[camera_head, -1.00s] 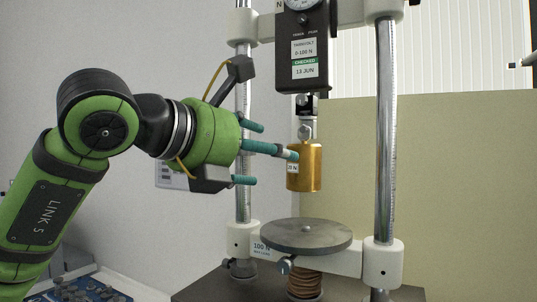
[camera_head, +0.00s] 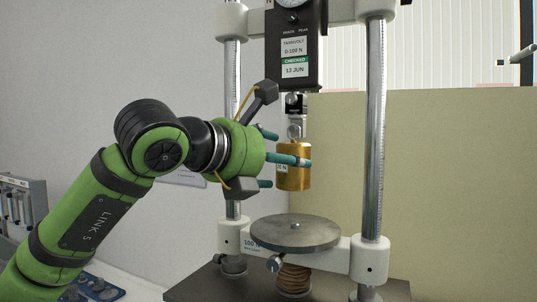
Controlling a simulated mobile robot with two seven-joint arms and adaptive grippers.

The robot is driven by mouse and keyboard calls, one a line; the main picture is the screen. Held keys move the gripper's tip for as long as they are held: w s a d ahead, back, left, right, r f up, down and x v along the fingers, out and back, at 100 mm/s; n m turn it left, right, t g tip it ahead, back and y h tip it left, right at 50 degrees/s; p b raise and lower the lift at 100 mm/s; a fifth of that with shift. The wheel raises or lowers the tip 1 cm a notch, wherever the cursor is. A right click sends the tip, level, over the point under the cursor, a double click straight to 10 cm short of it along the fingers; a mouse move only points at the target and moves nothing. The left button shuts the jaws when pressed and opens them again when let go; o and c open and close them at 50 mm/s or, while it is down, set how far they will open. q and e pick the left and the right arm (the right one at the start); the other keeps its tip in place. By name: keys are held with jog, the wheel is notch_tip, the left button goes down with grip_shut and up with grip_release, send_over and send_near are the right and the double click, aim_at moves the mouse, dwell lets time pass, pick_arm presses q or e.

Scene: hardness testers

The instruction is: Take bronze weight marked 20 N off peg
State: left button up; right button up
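The bronze weight (camera_head: 295,179) hangs upright from a hook under the force gauge (camera_head: 295,50). Its label is partly hidden, with only "0 N" or similar showing. My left gripper (camera_head: 288,160) reaches in from the left with its teal fingers spread. One finger crosses in front of the weight's upper part, and the others sit at its left side. The fingers look open around the weight's left side; I cannot tell whether any of them touches it. My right gripper is not in view.
The tester's chrome columns (camera_head: 375,130) stand on both sides of the weight. A round metal plate (camera_head: 296,233) lies below it, with a gap between. A beige panel (camera_head: 450,200) stands behind. A grey device (camera_head: 22,205) is at the far left.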

pick_arm(q)
jog(key=shift+p+x, duration=0.4)
jog(key=shift+x, duration=1.3)
jog(key=shift+w+d+f, duration=0.15)
jog(key=shift+w+d, duration=0.05)
jog(key=shift+w, duration=0.1)
jog(key=shift+w, duration=0.1)
jog(key=shift+f, duration=0.1)
jog(key=c, duration=1.2)
jog(key=o, duration=0.6)
jog(key=shift+r, duration=0.5)
jog(key=shift+d, duration=0.1)
jog(key=c, duration=0.6)
jog(key=o, duration=1.1)
jog(key=shift+f, duration=0.15)
jog(key=c, duration=1.1)
jog(key=shift+c, duration=0.2)
